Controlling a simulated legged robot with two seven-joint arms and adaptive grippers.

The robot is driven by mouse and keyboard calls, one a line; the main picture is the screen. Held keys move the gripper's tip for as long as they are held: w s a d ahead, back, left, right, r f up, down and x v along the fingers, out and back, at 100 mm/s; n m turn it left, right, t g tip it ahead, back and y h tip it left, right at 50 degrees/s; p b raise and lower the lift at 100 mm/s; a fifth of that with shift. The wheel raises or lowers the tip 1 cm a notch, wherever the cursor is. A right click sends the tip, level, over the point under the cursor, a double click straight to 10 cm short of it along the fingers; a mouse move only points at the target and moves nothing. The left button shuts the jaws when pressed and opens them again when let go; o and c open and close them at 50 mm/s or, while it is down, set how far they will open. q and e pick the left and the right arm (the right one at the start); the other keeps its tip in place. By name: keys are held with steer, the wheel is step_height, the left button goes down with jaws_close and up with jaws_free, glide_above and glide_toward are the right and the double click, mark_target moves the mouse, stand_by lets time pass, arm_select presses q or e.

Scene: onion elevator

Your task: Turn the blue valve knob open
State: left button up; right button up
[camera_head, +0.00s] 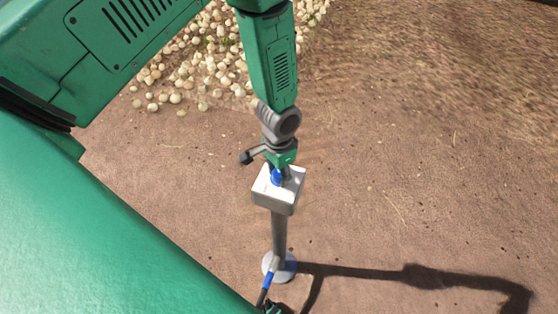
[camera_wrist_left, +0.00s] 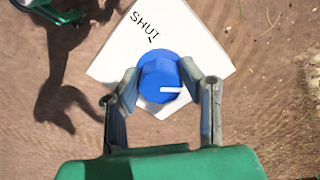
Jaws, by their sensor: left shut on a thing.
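The blue valve knob (camera_wrist_left: 160,76) sits on the white top of a control box, and a white pointer line on it points to the right in the left wrist view. The word SHUT is printed on the box (camera_wrist_left: 187,32) above the knob. My left gripper (camera_wrist_left: 159,88) is shut on the knob, with one finger on each side. In the head view the knob (camera_head: 277,178) shows small and partly hidden under my left gripper (camera_head: 276,170), which comes down from above onto the box (camera_head: 285,198). My right gripper is not clearly seen.
The box stands on a grey post (camera_head: 279,236) with a round pale base (camera_head: 279,266). Many onions (camera_head: 190,70) lie at the back left. Bare dirt around the post is clear.

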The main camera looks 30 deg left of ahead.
arm_select(q)
steer(key=shift+w+r+m, duration=0.1)
steer(key=shift+w+m, duration=0.25)
steer(key=shift+m, duration=0.75)
steer(key=o, duration=1)
steer(key=shift+d, duration=0.1)
steer(key=shift+o, duration=0.7)
steer(key=shift+s+r, duration=0.1)
step_height(320, 180, up, 11)
steer(key=shift+r, duration=0.2)
